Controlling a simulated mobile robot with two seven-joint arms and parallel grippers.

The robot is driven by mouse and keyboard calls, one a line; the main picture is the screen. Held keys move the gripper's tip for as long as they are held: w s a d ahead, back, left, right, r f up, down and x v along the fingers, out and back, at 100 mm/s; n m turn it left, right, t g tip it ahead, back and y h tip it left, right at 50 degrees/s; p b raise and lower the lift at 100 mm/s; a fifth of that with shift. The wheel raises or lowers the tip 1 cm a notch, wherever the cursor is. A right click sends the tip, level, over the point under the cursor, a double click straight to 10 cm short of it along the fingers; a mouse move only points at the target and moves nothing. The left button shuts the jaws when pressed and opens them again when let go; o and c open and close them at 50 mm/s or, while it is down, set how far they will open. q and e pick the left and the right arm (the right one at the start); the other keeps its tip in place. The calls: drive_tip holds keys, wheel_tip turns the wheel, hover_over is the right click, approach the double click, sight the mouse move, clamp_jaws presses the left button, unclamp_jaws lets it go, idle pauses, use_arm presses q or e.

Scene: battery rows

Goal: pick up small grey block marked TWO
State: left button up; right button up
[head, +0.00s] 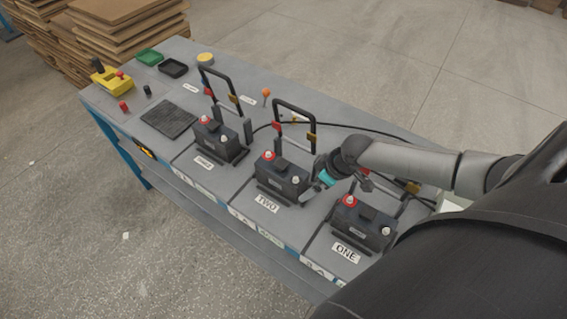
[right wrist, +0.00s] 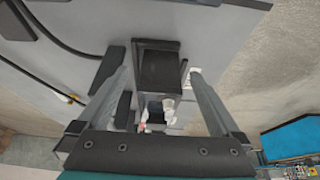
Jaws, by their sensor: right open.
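A dark grey battery block (head: 283,179) with a red and a white terminal stands upright in the middle row, behind a white label TWO (head: 266,204) on the bench. I cannot make out a separate small grey block bearing the word. My right gripper (head: 313,190) is beside this battery's right end, between it and the battery at ONE. In the right wrist view the open fingers (right wrist: 158,72) straddle a dark, box-shaped block (right wrist: 158,66), with light terminals nearer the palm. I cannot tell whether they touch it. My left gripper is out of view.
Similar batteries stand at label ONE (head: 360,222) and at the left row (head: 218,138). Upright black handle frames (head: 295,118) and a black cable (head: 350,127) lie behind them. A black mat (head: 168,119) and a yellow box (head: 112,82) are at the bench's left.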

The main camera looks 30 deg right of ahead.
sight(288, 171)
drive_tip(key=w+b, duration=0.1)
drive_tip(key=w+a+b, duration=0.1)
drive_tip(key=w, duration=0.1)
drive_tip(key=w+a+b, duration=0.1)
drive_tip(key=w+b, duration=0.1)
drive_tip(key=shift+w+a+f, duration=0.2)
drive_tip(key=shift+a, duration=0.05)
drive_tip(key=shift+w+a+r+b, duration=0.1)
drive_tip(key=shift+w+a+b, duration=0.15)
drive_tip(key=shift+w+b, duration=0.3)
drive_tip(key=shift+w+a+b, duration=0.15)
drive_tip(key=shift+w+b, duration=0.15)
drive_tip(key=shift+w, duration=0.2)
drive_tip(key=w+b, duration=0.1)
drive_tip(key=w+a+b, duration=0.1)
drive_tip(key=shift+w+b, duration=0.2)
drive_tip(key=shift+b, duration=0.1)
drive_tip(key=shift+b+x, duration=0.85)
drive_tip(key=shift+w+f+b, duration=0.1)
drive_tip(key=shift+f+b, duration=0.45)
drive_tip(key=shift+b, duration=0.2)
